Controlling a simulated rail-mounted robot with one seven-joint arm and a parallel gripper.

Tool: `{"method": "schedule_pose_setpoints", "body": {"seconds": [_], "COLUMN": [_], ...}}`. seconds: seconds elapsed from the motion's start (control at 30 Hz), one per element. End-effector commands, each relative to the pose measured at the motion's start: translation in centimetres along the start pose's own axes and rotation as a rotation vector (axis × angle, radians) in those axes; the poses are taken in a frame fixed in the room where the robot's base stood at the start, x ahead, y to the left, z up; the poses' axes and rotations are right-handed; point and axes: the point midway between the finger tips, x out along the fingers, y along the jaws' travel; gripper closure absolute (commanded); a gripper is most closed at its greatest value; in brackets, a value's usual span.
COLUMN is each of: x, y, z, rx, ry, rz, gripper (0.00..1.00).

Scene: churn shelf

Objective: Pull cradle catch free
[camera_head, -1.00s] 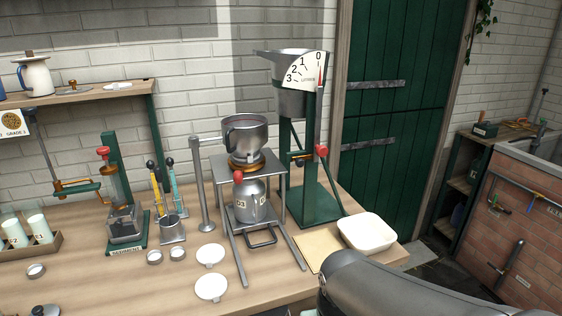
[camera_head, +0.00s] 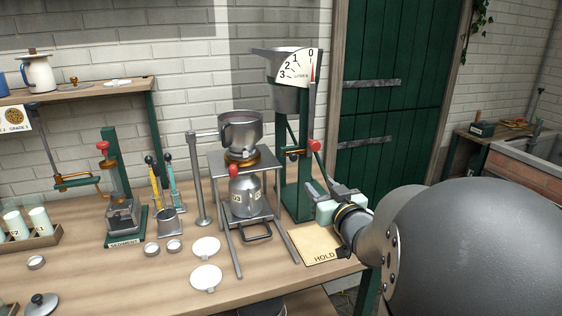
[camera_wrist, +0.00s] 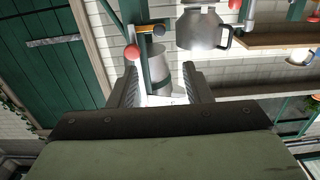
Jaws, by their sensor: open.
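I cannot tell which part is the cradle catch. A red knob (camera_head: 314,145) sits on the green weighing stand (camera_head: 300,200), near a small orange and dark fitting (camera_head: 293,154). Another red knob (camera_head: 234,170) sits at the top of the metal can (camera_head: 246,196) in the cradle frame. My gripper (camera_head: 332,193) is open and empty, to the right of the stand and low beside it. In the wrist view the stand's red knob (camera_wrist: 131,52) shows upside down, beyond the left finger of my gripper (camera_wrist: 160,88). The fingers touch nothing that I can see.
A metal pot (camera_head: 240,132) stands on the frame above the can. The dial hopper (camera_head: 285,82) tops the stand. A wooden board (camera_head: 315,244) lies in front. White discs (camera_head: 206,247) and a sediment device (camera_head: 124,205) stand leftward.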

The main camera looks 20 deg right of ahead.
Motion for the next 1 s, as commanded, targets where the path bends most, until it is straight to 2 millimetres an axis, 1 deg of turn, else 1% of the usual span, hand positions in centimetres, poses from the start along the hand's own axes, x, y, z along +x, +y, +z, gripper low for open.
{"method": "schedule_pose_setpoints", "body": {"seconds": [0.17,0.4,0.6,0.7,0.8,0.9,1.0], "x": [3.2,8.6,12.7,14.3,15.5,16.2,16.5], "y": [0.0,-0.1,0.0,0.0,0.0,0.0,0.0], "z": [0.0,0.0,0.0,0.0,0.0,0.0,0.0], "rx": [0.003,0.005,0.004,0.004,0.002,0.001,0.0], "ry": [0.0,-0.001,-0.002,-0.001,-0.002,-0.001,-0.002], "rz": [-0.002,-0.001,0.0,0.001,0.001,0.002,0.002], "gripper": [0.55,0.55,0.55,0.55,0.55,0.55,0.55]}}
